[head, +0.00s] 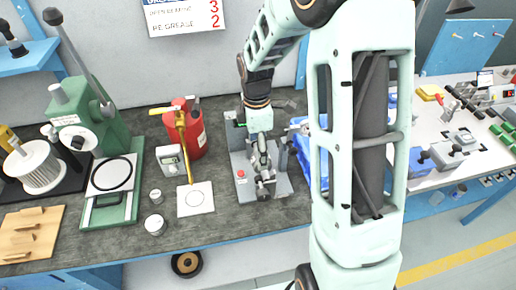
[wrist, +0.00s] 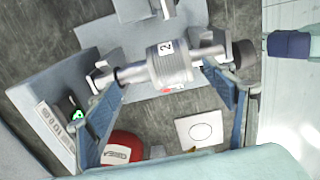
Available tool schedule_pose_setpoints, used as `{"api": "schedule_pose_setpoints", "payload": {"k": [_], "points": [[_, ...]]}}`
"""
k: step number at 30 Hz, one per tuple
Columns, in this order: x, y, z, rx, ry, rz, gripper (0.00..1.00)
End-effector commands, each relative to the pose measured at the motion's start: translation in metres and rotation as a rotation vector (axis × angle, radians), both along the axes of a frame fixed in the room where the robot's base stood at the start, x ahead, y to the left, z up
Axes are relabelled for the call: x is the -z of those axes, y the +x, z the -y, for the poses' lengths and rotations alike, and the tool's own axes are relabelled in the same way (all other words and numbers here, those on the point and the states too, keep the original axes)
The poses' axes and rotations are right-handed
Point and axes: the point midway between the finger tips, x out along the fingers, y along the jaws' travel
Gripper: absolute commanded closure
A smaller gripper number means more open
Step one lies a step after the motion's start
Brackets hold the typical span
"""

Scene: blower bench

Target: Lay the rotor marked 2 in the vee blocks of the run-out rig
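The rotor marked 2 (wrist: 172,65) is a ribbed silver cylinder with a shaft at each end and a white "2" label. In the wrist view it lies level across the run-out rig (wrist: 68,90), its shaft ends at the grey supports. Whether it sits fully in both vees I cannot tell. My gripper (wrist: 163,76) is open, with its blue-grey fingers wide apart, one towards each end of the rotor. I see no clear grip on it. In the head view my gripper (head: 262,162) is over the rig (head: 283,186), hiding most of the rotor.
A red canister (head: 196,135) and a white card with a circle (head: 195,199) stand left of the rig. A green press (head: 112,180) is further left. Blue bins (head: 302,130) are close to the rig's right, partly behind my arm.

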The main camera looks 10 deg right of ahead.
Motion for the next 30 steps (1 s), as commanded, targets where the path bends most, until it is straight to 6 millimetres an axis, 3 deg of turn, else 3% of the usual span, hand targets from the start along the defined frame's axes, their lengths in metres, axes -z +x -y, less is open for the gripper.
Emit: {"api": "schedule_pose_setpoints", "payload": {"k": [11, 24, 30], "points": [[-0.005, -0.001, 0.0, 0.0, 0.0, -0.002, 0.22], [-0.091, 0.001, -0.002, 0.0, 0.0, 0.003, 0.22], [-0.115, 0.0, -0.002, 0.0, 0.001, 0.0, 0.22]]}}
